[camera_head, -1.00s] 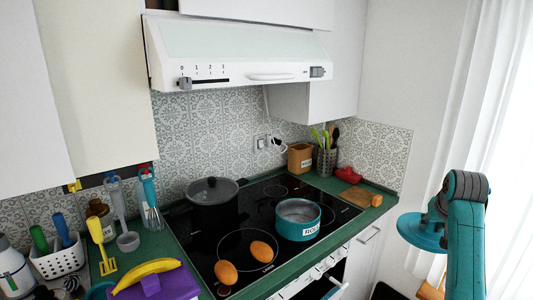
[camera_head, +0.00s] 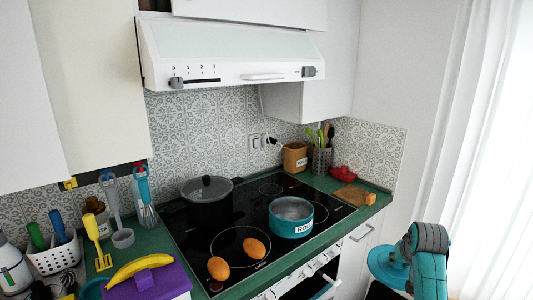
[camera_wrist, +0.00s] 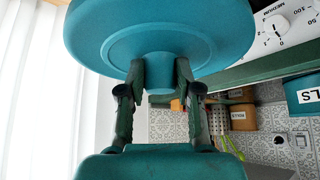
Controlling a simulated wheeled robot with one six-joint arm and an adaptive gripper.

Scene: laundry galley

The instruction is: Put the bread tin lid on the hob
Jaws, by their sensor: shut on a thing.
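The bread tin lid (camera_wrist: 160,30) is a teal disc with a round knob, seen close up in the wrist view. My gripper (camera_wrist: 160,72) is shut on the knob, a finger on each side. In the head view the teal disc (camera_head: 386,267) shows at the lower right, beside my arm and right of the counter; my fingers are hidden there. The black glass hob (camera_head: 246,224) bears a teal pot-like tin (camera_head: 291,226) without a lid, a dark lidded pot (camera_head: 207,205) and two orange-brown oval things (camera_head: 254,248) at the front left.
A cooker hood (camera_head: 235,60) hangs above the hob. A wooden board (camera_head: 350,194) and a red pot (camera_head: 342,173) lie right of it. A purple box (camera_head: 150,281) with a banana stands at the left. Bare glass shows around the teal tin. A curtain hangs at the right.

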